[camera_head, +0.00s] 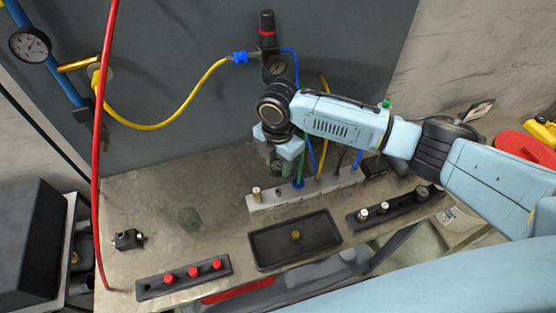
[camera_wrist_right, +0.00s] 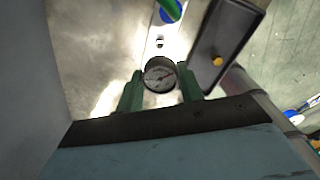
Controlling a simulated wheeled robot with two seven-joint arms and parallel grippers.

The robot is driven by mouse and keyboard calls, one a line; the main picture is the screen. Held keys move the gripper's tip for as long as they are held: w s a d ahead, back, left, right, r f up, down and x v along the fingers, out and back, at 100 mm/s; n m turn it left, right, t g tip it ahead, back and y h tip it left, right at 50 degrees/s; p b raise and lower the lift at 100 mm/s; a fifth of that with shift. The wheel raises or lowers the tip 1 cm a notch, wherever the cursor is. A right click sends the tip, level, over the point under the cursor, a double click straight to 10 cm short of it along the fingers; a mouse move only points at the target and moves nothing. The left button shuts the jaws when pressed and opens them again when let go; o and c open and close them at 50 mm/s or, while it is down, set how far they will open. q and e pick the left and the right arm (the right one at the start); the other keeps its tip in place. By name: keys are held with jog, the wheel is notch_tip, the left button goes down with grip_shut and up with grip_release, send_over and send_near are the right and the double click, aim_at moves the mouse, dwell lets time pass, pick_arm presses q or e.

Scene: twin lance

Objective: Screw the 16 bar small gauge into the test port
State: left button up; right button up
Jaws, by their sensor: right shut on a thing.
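My right gripper (camera_head: 277,162) hangs above the back of the bench, by the pale manifold block (camera_head: 275,203). I cannot tell which opening is the test port. The gauge's stem is hidden. My left gripper is not in view.
A black tray (camera_head: 262,260) holds a brass plug (camera_head: 295,235). A dark rack (camera_head: 405,209) holds several fittings or gauges. Another rack (camera_head: 150,290) carries red caps. Coloured hoses rise from the manifold near my right gripper. A red hose (camera_head: 101,110) hangs at left.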

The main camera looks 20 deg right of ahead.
aim_at(278, 176)
jog(key=shift+f+b, duration=1.6)
jog(key=shift+f, duration=1.25)
jog(key=shift+p, duration=0.95)
jog(key=shift+f+b, duration=0.8)
jog(key=shift+f, duration=0.45)
jog(key=o, duration=1.1)
jog(key=shift+c, duration=0.2)
notch_tip(278, 176, up, 13)
jog(key=shift+r, duration=0.2)
